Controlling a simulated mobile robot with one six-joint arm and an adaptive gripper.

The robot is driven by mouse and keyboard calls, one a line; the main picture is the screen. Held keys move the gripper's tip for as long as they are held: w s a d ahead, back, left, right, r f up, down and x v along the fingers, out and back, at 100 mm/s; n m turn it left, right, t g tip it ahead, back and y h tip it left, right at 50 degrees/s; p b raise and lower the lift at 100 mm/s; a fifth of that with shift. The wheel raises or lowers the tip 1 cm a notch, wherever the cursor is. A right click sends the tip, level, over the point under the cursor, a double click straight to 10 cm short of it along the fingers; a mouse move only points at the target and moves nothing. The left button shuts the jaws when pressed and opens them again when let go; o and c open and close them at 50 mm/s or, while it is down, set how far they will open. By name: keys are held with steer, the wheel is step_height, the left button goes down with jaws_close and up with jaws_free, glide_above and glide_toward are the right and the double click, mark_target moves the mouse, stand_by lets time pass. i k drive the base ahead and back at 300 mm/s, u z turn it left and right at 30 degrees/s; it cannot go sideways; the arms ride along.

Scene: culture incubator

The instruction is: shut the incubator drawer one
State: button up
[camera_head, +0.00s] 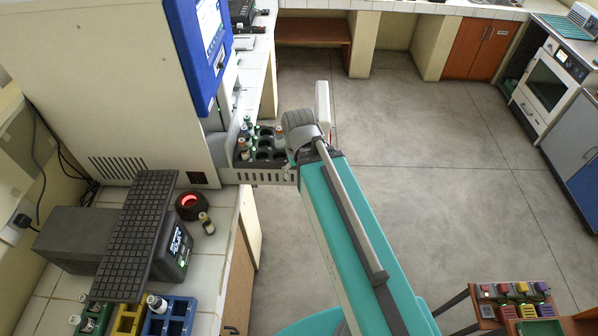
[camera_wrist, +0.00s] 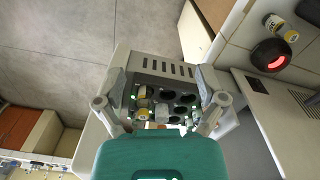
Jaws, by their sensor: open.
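The incubator (camera_head: 100,80) is the large white machine with a blue front panel at the left of the head view. Its open drawer (camera_head: 262,177) sticks out to the right, a grey tray with slots in its side wall. Several vials (camera_head: 246,140) stand in some of its round holes; other holes are empty. The wrist view shows the drawer (camera_wrist: 152,66) ahead of my gripper (camera_wrist: 161,103). My gripper is open, with one finger near each side of the drawer. Whether the fingers touch it I cannot tell. In the head view my arm hides part of the drawer's right end.
A dark box (camera_head: 75,240) with a black keyboard (camera_head: 140,225) lies on the tiled counter. Colored racks sit at the front left.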

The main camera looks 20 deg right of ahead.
mark_target(267, 163)
steer(key=z, duration=1.45)
steer(key=i, duration=2.15)
steer(key=u, duration=0.35)
